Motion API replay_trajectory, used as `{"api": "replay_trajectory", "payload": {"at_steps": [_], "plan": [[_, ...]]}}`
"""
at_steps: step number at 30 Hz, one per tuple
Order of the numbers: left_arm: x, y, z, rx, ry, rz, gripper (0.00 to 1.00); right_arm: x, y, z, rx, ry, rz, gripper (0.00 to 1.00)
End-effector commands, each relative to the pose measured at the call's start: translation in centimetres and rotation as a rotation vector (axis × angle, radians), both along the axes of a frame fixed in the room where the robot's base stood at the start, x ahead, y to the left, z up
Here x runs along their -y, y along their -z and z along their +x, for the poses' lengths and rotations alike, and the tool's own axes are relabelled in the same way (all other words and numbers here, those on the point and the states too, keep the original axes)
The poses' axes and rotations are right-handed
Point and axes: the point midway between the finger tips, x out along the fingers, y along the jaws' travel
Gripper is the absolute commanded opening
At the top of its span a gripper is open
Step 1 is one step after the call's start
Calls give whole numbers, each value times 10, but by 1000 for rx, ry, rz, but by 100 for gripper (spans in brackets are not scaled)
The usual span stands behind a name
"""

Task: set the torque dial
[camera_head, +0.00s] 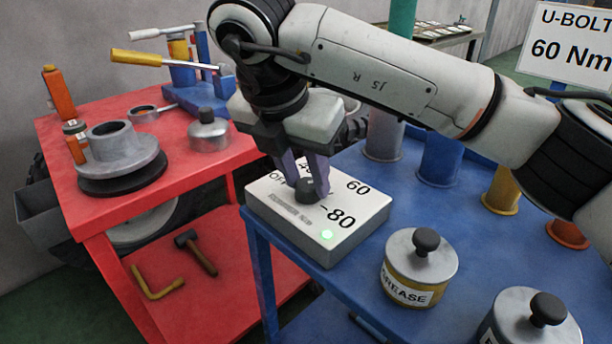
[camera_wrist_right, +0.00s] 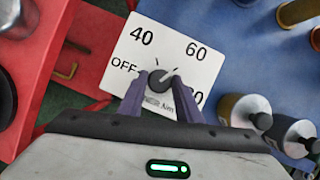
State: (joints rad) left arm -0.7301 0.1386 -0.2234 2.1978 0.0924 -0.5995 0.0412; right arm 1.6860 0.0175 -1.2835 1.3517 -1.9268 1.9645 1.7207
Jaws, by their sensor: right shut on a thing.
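The torque dial is a white box (camera_head: 285,222) with a dark round knob (camera_head: 308,191) on top, lying at the near left corner of the blue table. Its face reads OFF, 40, 60 and 80 in the right wrist view, and a green light is lit near the 80. My right gripper (camera_head: 306,180) points down with its purple fingers shut on the knob (camera_wrist_right: 160,84). Short light marks show by the knob, but I cannot tell surely which label it points to. A sign (camera_head: 568,45) at the upper right reads U-BOLT 60 Nm. My left gripper is not in view.
A grease tin (camera_head: 419,268) and another lidded tin (camera_head: 530,320) stand right of the box on the blue table (camera_head: 350,280). Colored cups stand behind. A red cart (camera_head: 190,170) at left carries a flanged metal part (camera_head: 118,155), a metal can (camera_head: 208,130) and a yellow-handled tool.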

Motion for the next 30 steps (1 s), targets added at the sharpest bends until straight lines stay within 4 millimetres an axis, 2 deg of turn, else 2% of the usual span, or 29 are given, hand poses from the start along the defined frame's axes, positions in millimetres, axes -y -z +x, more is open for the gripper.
{"api": "replay_trajectory", "payload": {"at_steps": [15,16,19,30], "plan": [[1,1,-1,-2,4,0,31,-1,1,-1,-3,20,0,9],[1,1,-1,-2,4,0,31,-1,1,-1,-3,20,0,33],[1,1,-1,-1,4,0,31,-1,1,0,-3,20,1,49],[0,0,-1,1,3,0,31,-2,-6,-2,1,19,1,49]]}}
